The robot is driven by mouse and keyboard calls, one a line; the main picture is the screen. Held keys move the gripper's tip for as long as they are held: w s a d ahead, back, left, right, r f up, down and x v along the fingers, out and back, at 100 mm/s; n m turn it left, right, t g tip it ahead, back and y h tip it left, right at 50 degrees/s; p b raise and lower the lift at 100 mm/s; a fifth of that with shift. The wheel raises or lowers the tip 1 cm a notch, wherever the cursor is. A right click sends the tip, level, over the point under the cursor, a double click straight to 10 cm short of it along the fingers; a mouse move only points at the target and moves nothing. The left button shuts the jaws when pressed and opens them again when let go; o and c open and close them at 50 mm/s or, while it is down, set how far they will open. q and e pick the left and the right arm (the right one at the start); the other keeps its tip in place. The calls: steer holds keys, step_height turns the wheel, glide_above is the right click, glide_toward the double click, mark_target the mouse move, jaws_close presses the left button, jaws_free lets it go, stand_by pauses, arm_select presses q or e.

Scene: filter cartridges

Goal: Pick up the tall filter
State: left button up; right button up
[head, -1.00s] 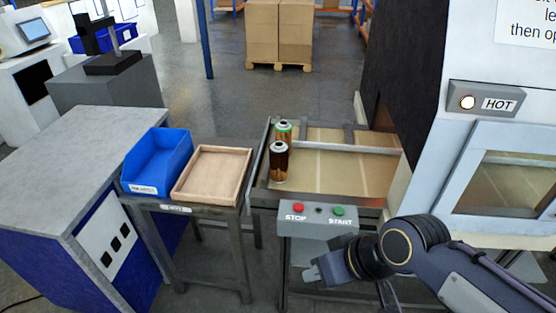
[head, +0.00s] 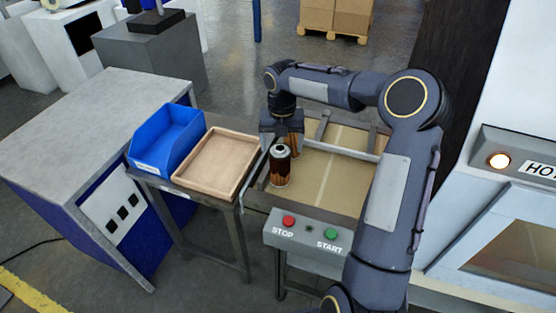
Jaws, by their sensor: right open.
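A dark brown and copper filter (head: 280,168) with a pale metal cap stands upright at the left end of the conveyor bed. A second filter (head: 294,144) stands just behind it, mostly hidden by my right gripper and the front filter; a strip of its copper side shows. I cannot tell which of the two is taller. My right gripper (head: 283,143) points down at the back filter, open, with its fingers at about that filter's upper part. Whether the fingers touch it is hidden. My left gripper is out of view.
A shallow wooden tray (head: 216,161) and a blue bin (head: 165,139) sit on a stand left of the conveyor (head: 325,180). A control box (head: 307,235) with STOP and START buttons is in front. A machine marked HOT (head: 510,166) stands at the right.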

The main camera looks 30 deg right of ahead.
mark_target(280, 147)
steer(key=f+p, duration=0.2)
steer(key=f, duration=0.5)
steer(key=shift+w+f, duration=0.2)
steer(key=shift+a, duration=0.1)
steer(key=c, duration=1)
steer(key=shift+c, duration=0.2)
steer(key=shift+r, duration=0.15)
step_height(280, 147, up, 4)
steer(key=p, duration=0.2)
steer(key=shift+w+p, duration=0.1)
steer(key=shift+p, duration=0.25)
step_height(280, 147, up, 6)
steer(key=shift+f, duration=0.1)
